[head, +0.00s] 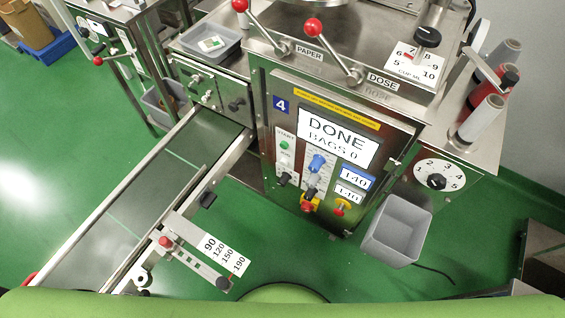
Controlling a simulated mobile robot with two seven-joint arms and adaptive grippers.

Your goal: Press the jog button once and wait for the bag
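The bagging machine's control panel (337,188) faces me, marked 4. Its screen (338,137) reads "DONE" and "BAGS 0". A white strip on the left of the panel carries a green button (285,146) under a START label. A small label below it seems to read JOG, with a dark control (282,179) further down; the details are too small to be sure. A conveyor belt (146,177) runs from the machine toward the lower left, and I see no bag on it. Neither of my grippers is in view.
A grey tray (206,43) with a small packet sits on top at the left. Red-knobbed levers (312,27) stand above the panel. A scale plate (213,245) juts from the conveyor. Green floor is free between conveyor and panel.

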